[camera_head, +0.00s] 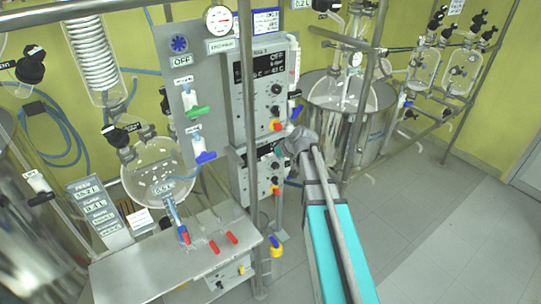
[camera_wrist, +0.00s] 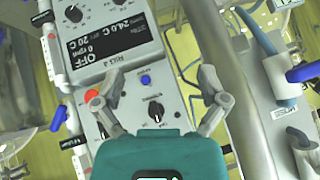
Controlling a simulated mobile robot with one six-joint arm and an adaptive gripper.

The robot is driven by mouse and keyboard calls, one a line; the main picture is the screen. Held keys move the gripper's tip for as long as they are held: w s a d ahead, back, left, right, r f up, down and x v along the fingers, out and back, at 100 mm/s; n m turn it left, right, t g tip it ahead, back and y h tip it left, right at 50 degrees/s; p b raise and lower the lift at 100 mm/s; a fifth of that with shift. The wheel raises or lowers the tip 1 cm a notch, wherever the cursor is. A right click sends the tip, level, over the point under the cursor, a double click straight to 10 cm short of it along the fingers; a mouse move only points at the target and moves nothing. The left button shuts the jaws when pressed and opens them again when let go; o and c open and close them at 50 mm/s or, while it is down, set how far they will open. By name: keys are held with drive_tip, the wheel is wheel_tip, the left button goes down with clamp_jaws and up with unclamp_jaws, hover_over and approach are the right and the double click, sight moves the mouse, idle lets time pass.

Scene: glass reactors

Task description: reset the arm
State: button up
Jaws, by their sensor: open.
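My arm comes up from the bottom in the head view and ends with my gripper (camera_head: 297,142) in front of the stacked control units. In the wrist view my gripper (camera_wrist: 161,92) is open, with its two fingers apart and nothing between them. Behind the fingers is a grey control unit (camera_wrist: 139,87) with a display reading OFF, black knobs, a red button and a blue knob. I cannot tell from these views whether the fingers touch it.
A round glass flask (camera_head: 152,172) hangs at left above a metal bench (camera_head: 140,268). A large glass reactor vessel (camera_head: 345,92) stands behind my arm, with metal posts beside it. Small glass vessels (camera_head: 424,70) hang at right. The grey floor (camera_head: 440,215) at right is clear.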

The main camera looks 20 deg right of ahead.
drive_tip(key=s+a+f+g+h+b, duration=0.1)
drive_tip(key=s+f+g+b, duration=0.1)
drive_tip(key=s, duration=0.5)
drive_tip(key=s+a+f+m+g+h+b, duration=0.1)
drive_tip(key=s+a+f+g+h+b, duration=0.1)
drive_tip(key=s+f, duration=0.3)
drive_tip(key=s+a+f+m+g+h+b, duration=0.1)
drive_tip(key=s+f, duration=0.3)
drive_tip(key=s, duration=0.6)
drive_tip(key=shift+s+a+f+g+h+b, duration=0.2)
drive_tip(key=shift+s+a+g+h+b, duration=0.25)
drive_tip(key=shift+a+g+b, duration=0.35)
drive_tip(key=shift+w+d, duration=0.1)
